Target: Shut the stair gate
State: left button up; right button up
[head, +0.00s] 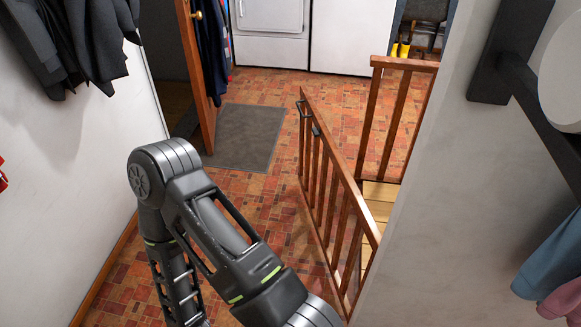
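The stair gate (335,185) is a brown wooden panel with vertical bars. It stands open, angled out over the brick-patterned floor. Its near end is by the white wall at the lower right, and its far end has dark metal fittings (316,131). A gap lies between that far end and the wooden railing (391,120) to the right. One of my arms bends across the lower middle, left of the gate and apart from it in the picture. Its forearm runs down out of the bottom edge, so its gripper is hidden. My other gripper is not in view either.
A grey mat (243,137) lies by the open brown door (196,75). White appliances (350,35) stand at the back. Dark coats (85,40) hang on the left wall. The floor between mat and gate is clear. Pale wooden boards (379,200) show behind the gate.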

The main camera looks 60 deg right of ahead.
aim_at(366, 223)
jog(key=z, duration=2.45)
jog(key=k, duration=0.6)
jog(key=z, duration=1.85)
jog(key=i+j, duration=0.1)
jog(key=j, duration=1.4)
jog(key=i+j, duration=0.15)
jog(key=j, duration=1.35)
jog(key=i+j, duration=0.15)
jog(key=j, duration=0.6)
jog(key=i+j, duration=0.1)
jog(key=j, duration=0.6)
